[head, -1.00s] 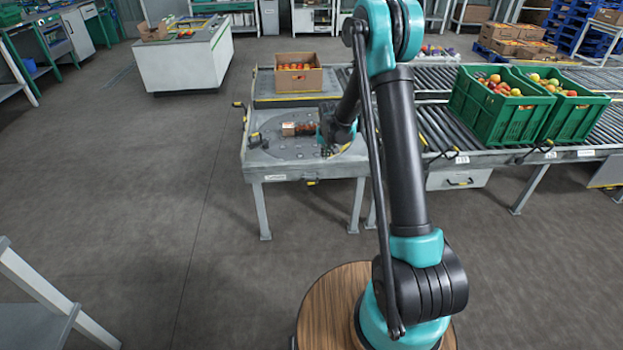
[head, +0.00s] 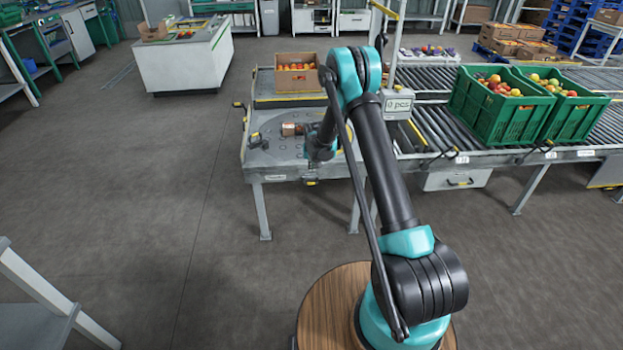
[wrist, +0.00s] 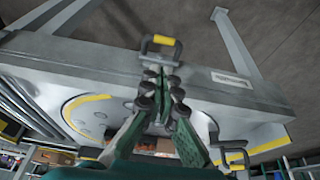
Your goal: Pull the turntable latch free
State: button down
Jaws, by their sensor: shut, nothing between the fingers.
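The round grey turntable (head: 275,152) is set in the top of a metal table. In the wrist view its disc (wrist: 90,118) has a yellow rim band. A black handle with a yellow grip (wrist: 161,41) sits at the table's front edge; it also shows in the head view (head: 311,183). Another dark handle (wrist: 236,154) is beside the turntable in the wrist view. Which one is the latch I cannot tell for sure. My gripper (wrist: 161,76) is shut and empty, its tips over the table edge, close to the yellow-gripped handle. Contact is unclear. In the head view my arm hides the fingers.
A small brown block (head: 292,129) lies on the turntable. A cardboard box of tomatoes (head: 297,86) stands behind it. Green crates (head: 498,122) stand on the roller conveyor (head: 433,128) at right. A post with a display (head: 397,104) stands nearby.

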aim_at(311, 177)
jog(key=shift+f, duration=0.1)
jog(key=x, duration=0.9)
jog(key=shift+w+f, duration=0.15)
jog(key=shift+f, duration=0.2)
